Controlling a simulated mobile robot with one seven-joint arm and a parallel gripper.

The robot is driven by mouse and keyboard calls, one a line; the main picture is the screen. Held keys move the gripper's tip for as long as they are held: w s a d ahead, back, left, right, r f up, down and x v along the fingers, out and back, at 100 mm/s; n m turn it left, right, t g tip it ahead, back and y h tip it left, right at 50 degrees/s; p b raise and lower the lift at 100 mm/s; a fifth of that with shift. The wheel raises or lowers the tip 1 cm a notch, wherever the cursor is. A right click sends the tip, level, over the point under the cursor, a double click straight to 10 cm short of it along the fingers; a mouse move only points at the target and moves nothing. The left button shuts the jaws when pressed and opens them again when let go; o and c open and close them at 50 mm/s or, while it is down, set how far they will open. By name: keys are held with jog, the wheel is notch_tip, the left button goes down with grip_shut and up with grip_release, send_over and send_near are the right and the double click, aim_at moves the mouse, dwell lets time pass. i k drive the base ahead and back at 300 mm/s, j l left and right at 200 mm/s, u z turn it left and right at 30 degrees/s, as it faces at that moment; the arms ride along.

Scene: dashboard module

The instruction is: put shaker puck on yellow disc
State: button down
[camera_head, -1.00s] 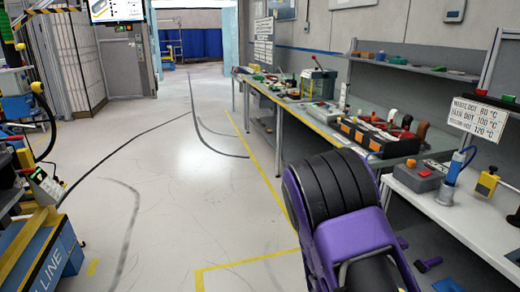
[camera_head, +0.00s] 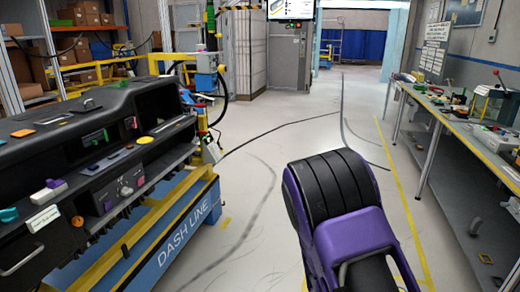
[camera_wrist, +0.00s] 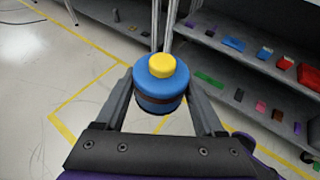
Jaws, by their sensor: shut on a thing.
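In the wrist view, my gripper (camera_wrist: 160,98) is shut on the shaker puck (camera_wrist: 157,88), a round blue piece with a dark band and a yellow knob on top. One finger is on each side of it, and it is held up clear of the floor. My gripper and the puck do not show in the head view, so the puck is well apart from the disc.
A workbench with tools (camera_head: 470,125) runs along the right. Open floor (camera_head: 260,180) lies between them.

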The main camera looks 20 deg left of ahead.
aim_at(145, 141)
jog(key=i+j+u, duration=0.1)
jog(key=u, duration=0.25)
jog(key=i+u, duration=0.1)
jog(key=u, duration=0.25)
jog(key=i+u, duration=0.1)
jog(key=u, duration=0.25)
jog(key=i+u, duration=0.25)
jog(key=u, duration=0.2)
jog(key=i+l+u, duration=0.15)
jog(key=u, duration=0.3)
jog(key=i+l+u, duration=0.5)
jog(key=i+l, duration=0.3)
jog(key=l, duration=0.15)
jog(key=i+l+u, duration=0.1)
jog(key=i+l, duration=0.45)
jog(key=l, duration=0.3)
jog(key=u, duration=0.05)
